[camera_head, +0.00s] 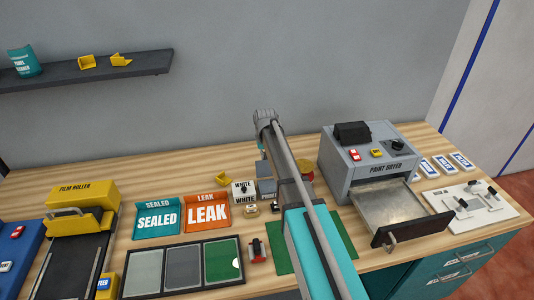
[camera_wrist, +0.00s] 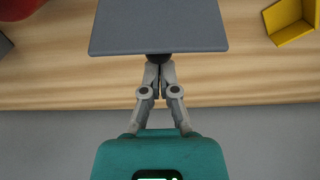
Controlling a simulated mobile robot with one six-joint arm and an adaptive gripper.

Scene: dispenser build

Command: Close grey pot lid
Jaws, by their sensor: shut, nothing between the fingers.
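A flat grey plate (camera_wrist: 158,27), which looks like the grey pot lid, fills the top middle of the wrist view. A small dark round knob (camera_wrist: 159,59) shows at its lower edge. My gripper (camera_wrist: 160,66) is shut and empty, with its fingertips right at the knob; I cannot tell whether they touch. In the head view a grey panel (camera_head: 266,187), apparently the same lid, stands raised beside my arm. The pot's body and my fingertips are mostly hidden there.
A yellow bin (camera_wrist: 291,20) is at the wrist view's top right.

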